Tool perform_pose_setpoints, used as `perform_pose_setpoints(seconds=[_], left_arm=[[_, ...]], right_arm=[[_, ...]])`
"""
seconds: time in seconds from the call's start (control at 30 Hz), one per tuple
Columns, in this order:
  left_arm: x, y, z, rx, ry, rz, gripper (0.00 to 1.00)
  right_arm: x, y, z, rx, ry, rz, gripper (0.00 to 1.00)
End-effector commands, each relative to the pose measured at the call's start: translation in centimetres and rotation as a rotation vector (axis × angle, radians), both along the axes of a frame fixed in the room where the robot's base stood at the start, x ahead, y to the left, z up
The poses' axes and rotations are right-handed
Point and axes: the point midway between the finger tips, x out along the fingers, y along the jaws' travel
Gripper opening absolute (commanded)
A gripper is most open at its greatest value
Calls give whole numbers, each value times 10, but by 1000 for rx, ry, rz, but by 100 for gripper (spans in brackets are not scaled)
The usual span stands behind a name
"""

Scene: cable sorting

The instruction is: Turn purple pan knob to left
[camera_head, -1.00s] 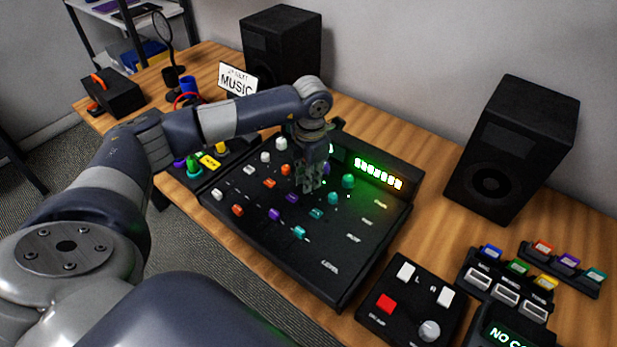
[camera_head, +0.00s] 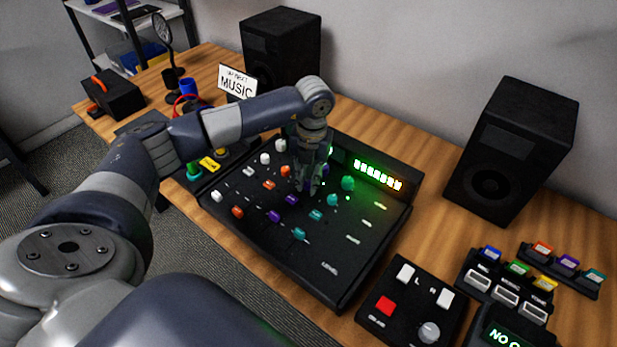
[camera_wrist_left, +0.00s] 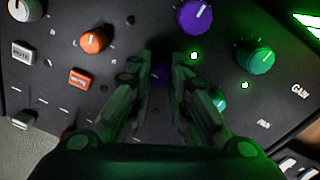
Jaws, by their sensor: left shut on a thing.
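The purple pan knob (camera_wrist_left: 158,75) shows as a small dark purple patch between the fingers in the left wrist view. My left gripper (camera_wrist_left: 160,62) is shut on it, one finger on each side. The fingers and low light hide most of the knob, so I cannot tell where its pointer is. In the head view my left gripper (camera_head: 307,190) reaches down onto the middle of the black mixer (camera_head: 335,285) and covers the knob. Another purple knob (camera_wrist_left: 195,17), with a white pointer line, sits just above in the left wrist view. My right gripper is not in view.
A green-teal knob (camera_wrist_left: 255,57) stands right of the fingers and a smaller teal knob (camera_wrist_left: 218,100) is close to the right finger. An orange knob (camera_wrist_left: 92,40) is to the left. Two black speakers (camera_head: 512,150) (camera_head: 282,45) stand behind the mixer.

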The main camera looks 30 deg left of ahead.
Motion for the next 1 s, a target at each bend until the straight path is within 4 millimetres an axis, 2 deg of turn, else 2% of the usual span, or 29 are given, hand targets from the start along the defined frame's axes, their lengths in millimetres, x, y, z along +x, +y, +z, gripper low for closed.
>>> perform_pose_setpoints(seconds=[0.63, 0.67, 0.73, 1.0], left_arm=[[1, 1, 1, 1, -4, 51, 0], [1, 1, 2, 1, -4, 51, 22], [1, 1, 1, 0, -4, 50, 38], [1, 0, 1, 1, -2, 48, 39]], right_arm=[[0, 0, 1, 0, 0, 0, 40], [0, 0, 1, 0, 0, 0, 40], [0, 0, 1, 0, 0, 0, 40], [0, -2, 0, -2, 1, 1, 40]])
